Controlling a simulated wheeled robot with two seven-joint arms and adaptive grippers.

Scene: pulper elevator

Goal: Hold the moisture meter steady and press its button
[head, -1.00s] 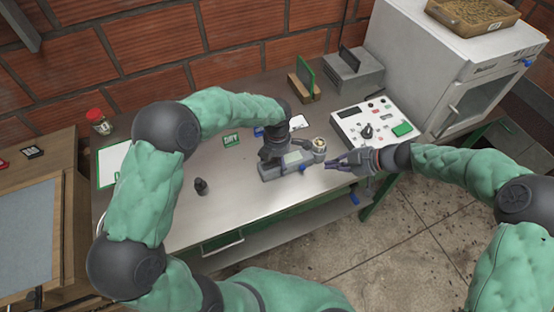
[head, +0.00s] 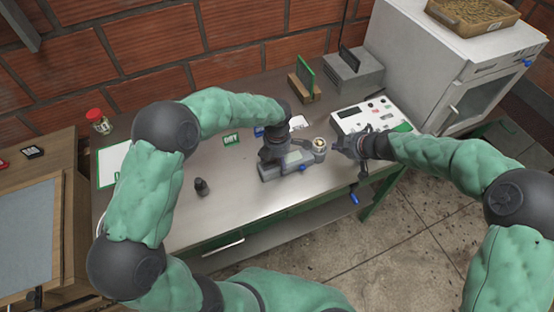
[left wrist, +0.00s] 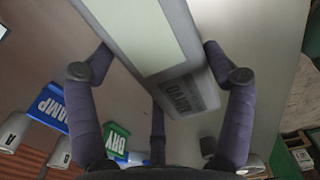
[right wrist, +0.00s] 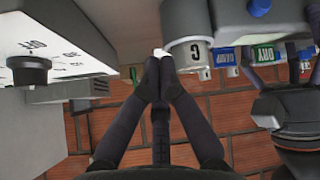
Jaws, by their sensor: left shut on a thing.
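The moisture meter (head: 272,172) is a grey box with a pale green face and a blue button (head: 302,168) at its right end. It rests on the steel table. My left gripper (head: 280,150) is shut on it. In the left wrist view, fingers flank the meter (left wrist: 187,92) on both sides. My right gripper (head: 335,146) is right of the meter, beside a small cup of beans (head: 319,144). In the right wrist view its fingertips (right wrist: 160,72) are together, next to the grey cup (right wrist: 190,52) marked C. No object is visible in them.
A white control box (head: 352,121) with knobs stands behind my right gripper, and a white oven (head: 420,75) at the back right. A green DRY sign (head: 231,139) and a small black object (head: 201,187) are to the left. The table's front left is clear.

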